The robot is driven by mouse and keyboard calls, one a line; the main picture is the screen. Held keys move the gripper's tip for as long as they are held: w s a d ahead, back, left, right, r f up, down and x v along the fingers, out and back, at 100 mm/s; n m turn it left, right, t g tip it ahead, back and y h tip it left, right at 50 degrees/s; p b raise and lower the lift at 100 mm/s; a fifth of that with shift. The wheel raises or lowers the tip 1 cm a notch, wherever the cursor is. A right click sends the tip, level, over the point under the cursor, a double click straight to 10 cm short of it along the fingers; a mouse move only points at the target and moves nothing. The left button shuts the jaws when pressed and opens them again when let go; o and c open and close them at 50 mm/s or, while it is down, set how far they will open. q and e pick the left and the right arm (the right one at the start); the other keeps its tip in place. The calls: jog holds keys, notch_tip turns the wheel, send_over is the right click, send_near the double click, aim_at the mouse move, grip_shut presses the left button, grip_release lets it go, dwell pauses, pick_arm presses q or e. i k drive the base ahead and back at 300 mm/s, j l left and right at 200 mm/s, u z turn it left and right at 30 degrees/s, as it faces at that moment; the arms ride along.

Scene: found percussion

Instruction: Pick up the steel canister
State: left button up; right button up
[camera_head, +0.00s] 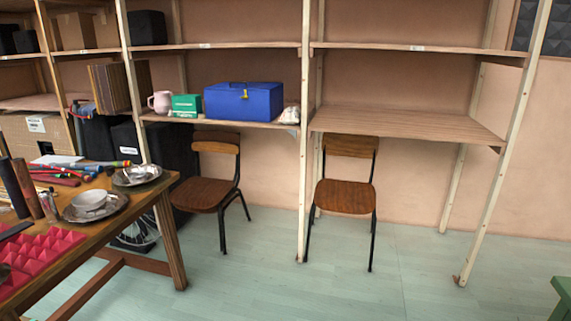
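I cannot make out a steel canister for certain in the head view. The shiny metal things I see are a round metal dish (137,175) and a metal plate (112,212) with a pale bowl (89,200) on it, both on the wooden table at left. A small brownish cylinder (48,206) stands left of the plate; its material is too small to tell. Neither of my grippers can be made out in the view.
The wooden table (168,235) also holds dark upright tubes (20,188), mallets and red foam (42,256). Behind stands shelving with a blue box (244,101), a green box (186,102) and a pink jug (160,101). Two chairs (205,192) (345,196) stand below. The floor in front is clear.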

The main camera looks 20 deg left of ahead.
aim_at(45, 198)
jog(key=i+u, duration=0.35)
jog(key=i, duration=0.15)
jog(key=i+u, duration=0.8)
jog(key=i+l+u, duration=0.15)
jog(key=i+u, duration=0.3)
